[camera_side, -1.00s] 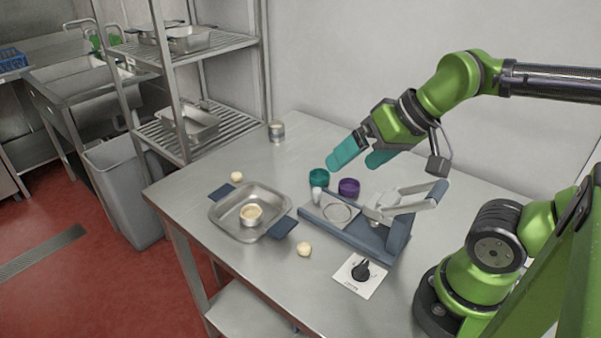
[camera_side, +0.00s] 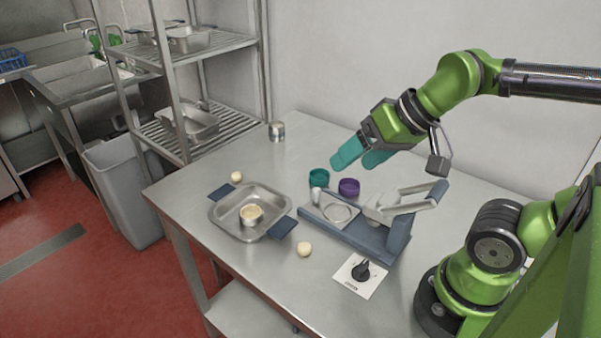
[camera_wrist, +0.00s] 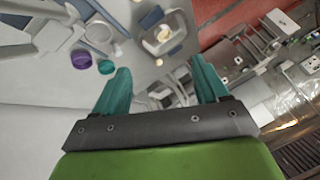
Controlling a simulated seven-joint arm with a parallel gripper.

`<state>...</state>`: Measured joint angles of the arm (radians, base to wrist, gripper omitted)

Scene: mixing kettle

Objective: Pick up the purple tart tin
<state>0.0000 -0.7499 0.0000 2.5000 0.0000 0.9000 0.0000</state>
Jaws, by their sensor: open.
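The purple tart tin (camera_side: 349,187) stands on the steel table, behind the press and just right of a teal tin (camera_side: 318,177). In the wrist view the purple tin (camera_wrist: 81,59) lies left of my fingers, with the teal tin (camera_wrist: 105,67) beside it. My gripper (camera_side: 362,158) hangs above and behind the two tins, its teal fingers apart and empty. In the wrist view the open fingers (camera_wrist: 160,80) have a wide gap with nothing between them, and neither tin is in that gap.
A press with a grey-blue base (camera_side: 372,238) and raised lever stands in front of the purple tin. A metal pan (camera_side: 222,223) holding a filled tin is to the left. Dough balls (camera_side: 304,249), a metal cup (camera_side: 276,131) and a dial plate (camera_side: 358,276) also stand on the table.

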